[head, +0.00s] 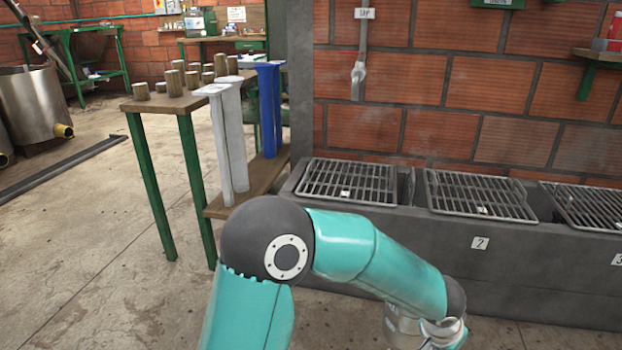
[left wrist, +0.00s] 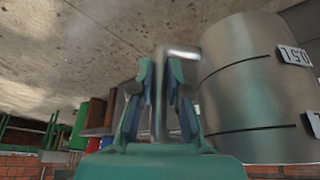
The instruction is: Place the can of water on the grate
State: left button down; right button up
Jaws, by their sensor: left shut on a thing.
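The can (left wrist: 245,85) is a large grey metal cylinder with dark level lines and white labels, at the right of the left wrist view. It looks upside down there, as does the room. My left gripper (left wrist: 160,80) is shut on the can's upright metal handle, beside its wall. The water cannot be seen. Metal grates lie on the grey concrete bench: a left one (head: 350,181), a middle one (head: 478,195) and a right one (head: 592,207). My right gripper is not in view.
The concrete bench (head: 510,255) runs along the brick wall, with a "2" plate under the middle grate. A tap (head: 358,75) hangs on the wall above the left grate. A wooden table (head: 160,104) with cylinders stands left.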

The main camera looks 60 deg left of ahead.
aim_at(356, 178)
jog(key=u, duration=0.4)
jog(key=i, duration=0.25)
jog(key=u, duration=0.8)
jog(key=i, duration=0.9)
jog(key=z, duration=0.25)
